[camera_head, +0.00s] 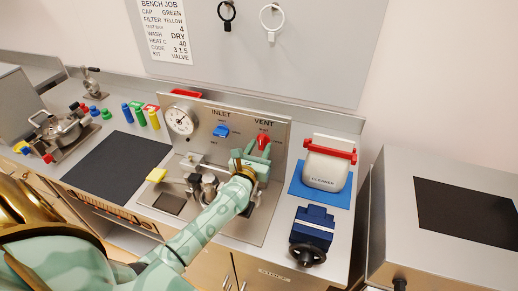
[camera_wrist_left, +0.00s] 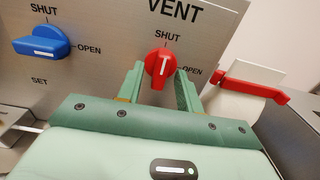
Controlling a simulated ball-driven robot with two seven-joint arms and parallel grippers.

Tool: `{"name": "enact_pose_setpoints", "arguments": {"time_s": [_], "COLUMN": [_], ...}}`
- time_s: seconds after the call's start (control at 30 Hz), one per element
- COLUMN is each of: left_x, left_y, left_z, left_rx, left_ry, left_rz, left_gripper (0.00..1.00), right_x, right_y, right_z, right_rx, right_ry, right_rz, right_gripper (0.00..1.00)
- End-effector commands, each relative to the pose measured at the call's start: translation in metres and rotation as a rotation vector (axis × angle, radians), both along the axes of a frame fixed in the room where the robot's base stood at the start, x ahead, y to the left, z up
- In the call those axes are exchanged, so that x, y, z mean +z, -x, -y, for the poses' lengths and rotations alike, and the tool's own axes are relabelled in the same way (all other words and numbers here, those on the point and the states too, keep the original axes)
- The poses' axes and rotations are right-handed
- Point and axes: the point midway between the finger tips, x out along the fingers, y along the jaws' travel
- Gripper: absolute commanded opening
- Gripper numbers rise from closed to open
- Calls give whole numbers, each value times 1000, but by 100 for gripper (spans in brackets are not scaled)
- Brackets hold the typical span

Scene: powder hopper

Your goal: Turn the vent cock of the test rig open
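The red vent cock (camera_head: 264,141) sits on the upright steel panel of the test rig (camera_head: 208,122), under the word VENT. In the left wrist view the vent cock (camera_wrist_left: 159,65) stands upright, its white mark nearly vertical toward SHUT; OPEN is printed to its right. My left gripper (camera_head: 257,158) is at the panel just below the cock. In the wrist view the left gripper (camera_wrist_left: 159,83) has its fingers apart, one on each side of the cock, with gaps visible. I cannot tell how deep the cock lies between them. My right gripper is not in view.
The blue inlet cock (camera_wrist_left: 41,42) is left of the vent cock, lying horizontally toward OPEN. A gauge (camera_head: 181,119) is further left. A dark mat (camera_head: 117,165) lies bare at left.

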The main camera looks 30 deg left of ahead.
Motion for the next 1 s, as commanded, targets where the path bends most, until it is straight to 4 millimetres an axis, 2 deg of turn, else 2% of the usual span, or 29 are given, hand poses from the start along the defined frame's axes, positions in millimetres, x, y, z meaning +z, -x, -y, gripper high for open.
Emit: {"name": "enact_pose_setpoints", "arguments": {"time_s": [0.03, 0.1, 0.13, 0.57, 1.0], "left_x": [0, 0, 0, 1, 2], "left_y": [0, 0, 0, 0, 1], "left_z": [0, 0, 0, 0, -1], "left_rx": [0, 0, 0, 0, -1], "left_ry": [0, 0, 0, -57, -392], "left_rz": [0, 0, 0, -14, -95], "left_gripper": [22, 3, 0, 0, 0], "right_x": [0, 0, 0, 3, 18], "right_y": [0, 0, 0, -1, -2], "right_z": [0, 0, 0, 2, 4], "right_rx": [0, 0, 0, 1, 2], "right_ry": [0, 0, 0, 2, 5], "right_rz": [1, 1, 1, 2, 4], "right_gripper": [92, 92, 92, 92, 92]}}
